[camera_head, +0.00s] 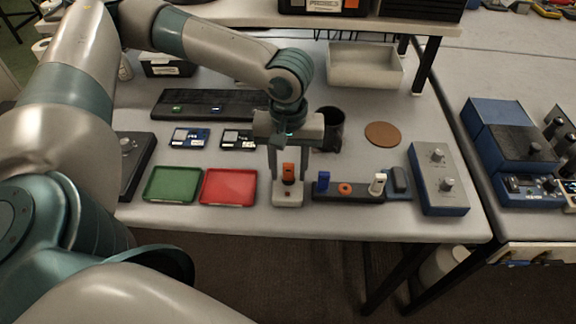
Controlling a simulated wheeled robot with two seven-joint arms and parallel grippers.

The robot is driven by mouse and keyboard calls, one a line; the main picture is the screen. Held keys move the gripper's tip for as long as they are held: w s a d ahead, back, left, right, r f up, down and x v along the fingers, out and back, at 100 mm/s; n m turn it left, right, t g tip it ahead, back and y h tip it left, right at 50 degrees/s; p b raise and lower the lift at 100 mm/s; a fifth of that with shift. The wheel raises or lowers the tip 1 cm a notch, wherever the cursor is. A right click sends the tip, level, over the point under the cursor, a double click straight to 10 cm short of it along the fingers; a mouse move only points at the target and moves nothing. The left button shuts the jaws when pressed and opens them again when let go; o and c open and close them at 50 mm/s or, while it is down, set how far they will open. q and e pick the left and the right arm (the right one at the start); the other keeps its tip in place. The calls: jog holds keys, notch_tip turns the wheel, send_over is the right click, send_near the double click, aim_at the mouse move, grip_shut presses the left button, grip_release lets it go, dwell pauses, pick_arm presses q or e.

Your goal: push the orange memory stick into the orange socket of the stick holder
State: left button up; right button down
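The orange memory stick (289,171) stands upright in a small white block (288,198) near the table's front edge. My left gripper (288,176) points down over it, with one finger on each side of the stick and gaps visible between, so it looks open. The dark stick holder (363,195) lies just to the right of the white block. The orange socket (345,188) is in its middle and looks empty. A blue stick (323,181) stands at the holder's left end and a white stick (377,182) at its right. My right gripper is out of view.
A red tray (228,187) and a green tray (173,185) lie left of the white block. A black cup (328,130) stands behind the gripper. A blue-grey box with knobs (438,180) is right of the holder. Clear table surrounds the cork disc (382,134).

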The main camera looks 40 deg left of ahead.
aim_at(288, 164)
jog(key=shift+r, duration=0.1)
pick_arm(q)
grip_shut()
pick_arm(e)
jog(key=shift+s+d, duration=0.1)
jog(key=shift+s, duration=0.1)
